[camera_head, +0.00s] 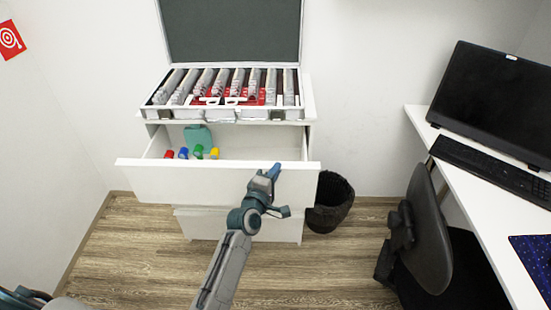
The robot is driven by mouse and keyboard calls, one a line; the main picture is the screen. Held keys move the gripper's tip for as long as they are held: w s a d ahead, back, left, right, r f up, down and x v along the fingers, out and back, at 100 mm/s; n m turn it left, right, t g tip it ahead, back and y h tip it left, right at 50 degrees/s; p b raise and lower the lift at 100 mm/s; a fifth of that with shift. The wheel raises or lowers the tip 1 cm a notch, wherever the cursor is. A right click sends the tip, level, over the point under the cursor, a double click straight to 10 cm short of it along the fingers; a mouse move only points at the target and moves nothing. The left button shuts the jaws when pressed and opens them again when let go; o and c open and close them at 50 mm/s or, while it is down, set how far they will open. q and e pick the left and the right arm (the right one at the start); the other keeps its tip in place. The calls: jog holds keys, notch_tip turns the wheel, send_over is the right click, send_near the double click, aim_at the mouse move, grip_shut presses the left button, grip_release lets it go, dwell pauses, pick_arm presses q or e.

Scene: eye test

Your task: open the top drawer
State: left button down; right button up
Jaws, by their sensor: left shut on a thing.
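The top drawer (200,183) of the white cabinet is pulled well out, and its inside shows from above. My left gripper (270,174) is at the top edge of the drawer front, right of its middle, and is shut on that edge. The gripper's body hides a small part of the front. Inside the drawer, markers with red, blue, green and yellow caps (198,152) and a teal item (197,135) are at the left; the right side looks bare. My right gripper is not in view.
An open case (234,50) with rows of grey items stands on the cabinet. A lower drawer front (240,225) looks shut. A black bin (330,203) stands right of the cabinet. A chair (428,230) and a white desk (490,215) with monitor and keyboard are at the right.

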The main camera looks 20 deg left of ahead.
pick_arm(q)
jog(key=shift+s+d, duration=0.2)
jog(key=shift+s, duration=0.5)
jog(key=shift+s+d, duration=0.2)
jog(key=shift+s, duration=0.45)
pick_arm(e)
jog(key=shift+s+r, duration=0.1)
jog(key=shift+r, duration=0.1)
pick_arm(q)
jog(key=c, duration=1.5)
grip_release()
jog(key=shift+c, duration=0.2)
jog(key=s+a+b, duration=0.1)
jog(key=s, duration=0.9)
jog(key=shift+s+a, duration=0.15)
jog(key=shift+s, duration=0.15)
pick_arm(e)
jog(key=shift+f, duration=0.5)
pick_arm(q)
jog(key=shift+f, duration=0.1)
